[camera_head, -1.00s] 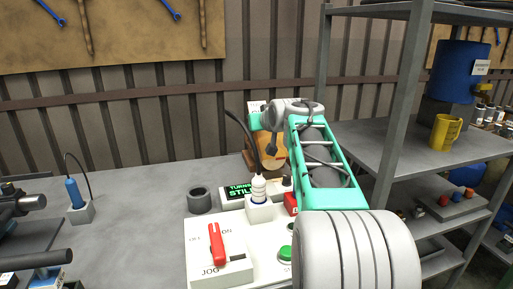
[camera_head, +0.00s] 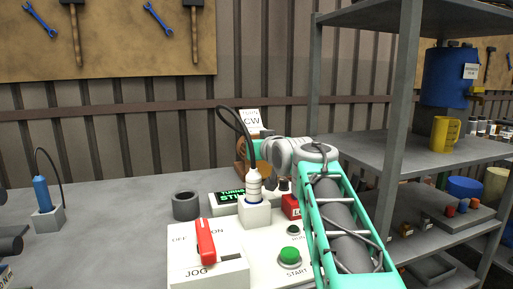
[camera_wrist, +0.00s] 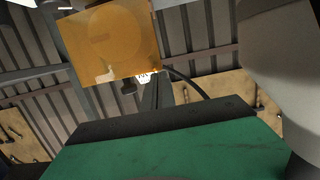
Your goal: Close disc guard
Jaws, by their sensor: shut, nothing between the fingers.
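The disc guard (camera_wrist: 112,42) is a see-through orange panel at the upper left of the wrist view, with a faint round shape on it. In the head view a small part of the orange guard (camera_head: 263,168) shows at the back of the bench, mostly hidden behind my wrist. My gripper (camera_wrist: 157,92) shows in the wrist view as dark fingers together and empty, below and right of the panel. A gap shows between them in the picture; I cannot tell their real distance. The guard's hinge and the disc are not clear to see.
A white control panel (camera_head: 190,262) with a red JOG switch (camera_head: 205,242) and green START button (camera_head: 290,257) lies in front. A white bottle-shaped part with a cable (camera_head: 254,190) and a dark ring (camera_head: 186,206) stand nearby. Grey shelving (camera_head: 396,120) rises right of my arm.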

